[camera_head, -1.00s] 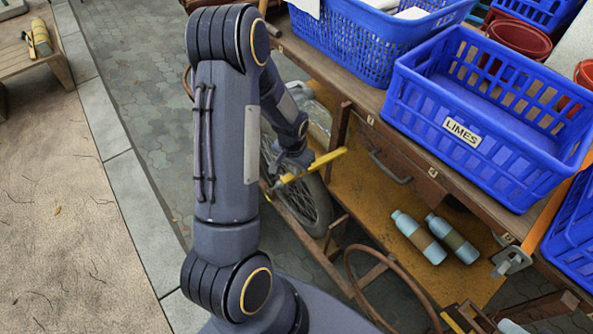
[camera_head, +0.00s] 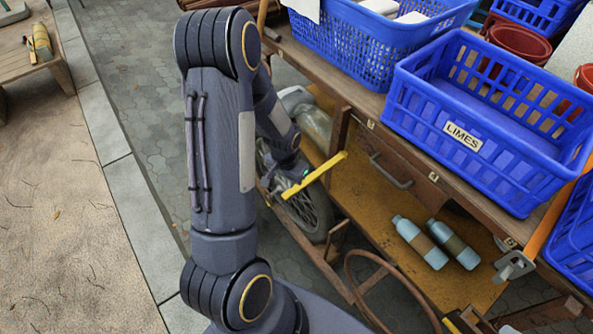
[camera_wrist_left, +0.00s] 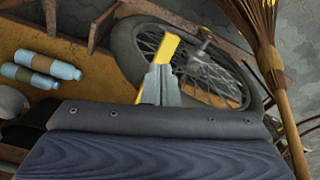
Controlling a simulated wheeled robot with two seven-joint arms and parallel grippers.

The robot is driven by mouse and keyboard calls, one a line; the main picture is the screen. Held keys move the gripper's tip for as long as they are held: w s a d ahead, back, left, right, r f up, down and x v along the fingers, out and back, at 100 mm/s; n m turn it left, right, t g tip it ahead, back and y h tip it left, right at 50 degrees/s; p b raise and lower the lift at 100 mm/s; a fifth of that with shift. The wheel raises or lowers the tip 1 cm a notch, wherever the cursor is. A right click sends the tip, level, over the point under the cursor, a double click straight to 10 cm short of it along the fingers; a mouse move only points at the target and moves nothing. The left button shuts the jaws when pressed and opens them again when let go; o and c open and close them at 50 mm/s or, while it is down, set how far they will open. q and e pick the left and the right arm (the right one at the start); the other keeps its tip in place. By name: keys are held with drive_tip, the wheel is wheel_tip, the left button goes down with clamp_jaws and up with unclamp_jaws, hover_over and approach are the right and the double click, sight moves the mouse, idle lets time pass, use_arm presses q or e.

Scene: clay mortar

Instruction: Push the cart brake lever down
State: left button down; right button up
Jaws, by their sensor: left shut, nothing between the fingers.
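The yellow brake lever (camera_head: 315,175) slants up to the right beside the cart wheel (camera_head: 305,208) in the head view. In the left wrist view, a yellow end (camera_wrist_left: 171,46) shows just beyond the fingertips, in front of the wheel (camera_wrist_left: 190,65). My left gripper (camera_head: 288,180) is at the lever's lower left part, partly hidden by my own arm. Its grey fingers (camera_wrist_left: 160,82) are together with nothing between them. I cannot tell whether they touch the lever. My right gripper is in neither view.
The wooden cart carries a blue LIMES crate (camera_head: 480,115) and another blue basket (camera_head: 370,45). Two bottles (camera_head: 435,243) lie on its lower shelf (camera_head: 385,215). A broom (camera_wrist_left: 265,60) stands close right of the wheel in the wrist view. Paving left of the cart is clear.

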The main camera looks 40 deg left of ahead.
use_arm(q)
wheel_tip(320, 180, up, 8)
drive_tip(key=p, duration=0.1)
drive_tip(key=shift+s+p, duration=0.3)
drive_tip(key=shift+s, duration=0.1)
drive_tip(key=shift+d, duration=0.1)
idle(0.4)
drive_tip(key=s+d+r+n+t+h, duration=0.1)
drive_tip(key=s+d+r+t+h, duration=0.1)
drive_tip(key=s+d+r, duration=0.6)
drive_tip(key=s+d+r+t+h, duration=0.25)
drive_tip(key=s+d+r, duration=0.35)
drive_tip(key=r, duration=0.4)
wheel_tip(320, 180, up, 12)
drive_tip(key=p, duration=1.2)
drive_tip(key=shift+s+y, duration=0.35)
drive_tip(key=shift+s, duration=0.05)
